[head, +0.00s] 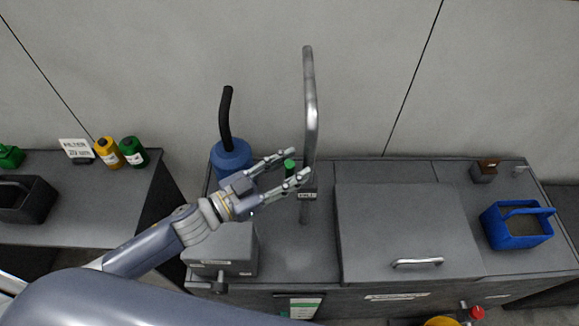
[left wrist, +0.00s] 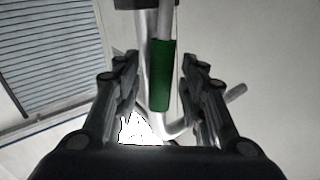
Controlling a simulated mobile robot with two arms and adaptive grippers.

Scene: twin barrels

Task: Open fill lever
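The fill lever shows as a green grip (head: 289,166) beside a tall bent metal pipe (head: 309,110) on the grey counter. My left gripper (head: 297,163) is open, with its two fingers spread near the green grip. In the left wrist view the green grip (left wrist: 161,75) stands upright between the open fingers, with a visible gap on each side. Most of the lever is hidden in the head view by the fingers and the pipe. My right gripper is not in view.
A blue cylinder (head: 231,158) with a black hose stands just behind my left gripper. A grey box (head: 222,250) lies below it. A lidded section (head: 405,220) and a blue basket (head: 517,226) are to the right. Yellow and green bottles (head: 108,152) stand on the left table.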

